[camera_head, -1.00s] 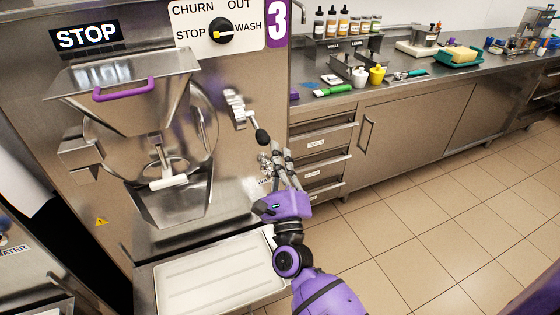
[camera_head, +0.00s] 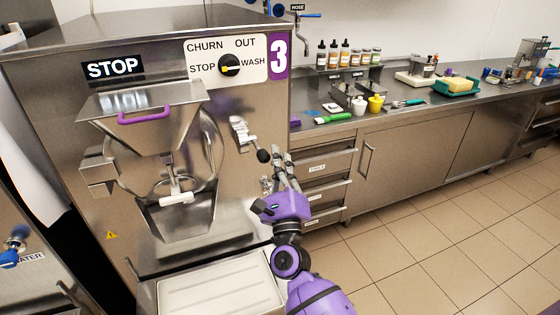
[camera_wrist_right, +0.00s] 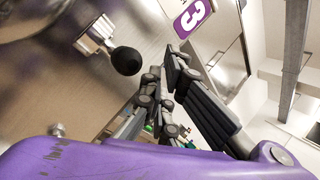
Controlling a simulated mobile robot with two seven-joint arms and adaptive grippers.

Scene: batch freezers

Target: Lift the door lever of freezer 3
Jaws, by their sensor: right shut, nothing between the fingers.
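Freezer 3 (camera_head: 60,110) stands at the left in the head view, its front marked with a purple 3 label (camera_head: 279,57). Its door lever (camera_head: 247,135) is a metal handle with a black ball knob, slanting down to the right of the round door. The lever's knob also shows in the right wrist view (camera_wrist_right: 126,60). My right gripper (camera_head: 281,160) is shut and empty, just below and right of the knob, fingers pointing up. It appears apart from the knob in both views. My left gripper is not in view.
A hopper with a purple handle (camera_head: 144,115) juts from the freezer front. A white tray (camera_head: 225,284) lies below the door. A steel counter (camera_head: 410,106) with bottles and tubs runs right behind my arm. Tiled floor (camera_head: 450,240) is clear at right.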

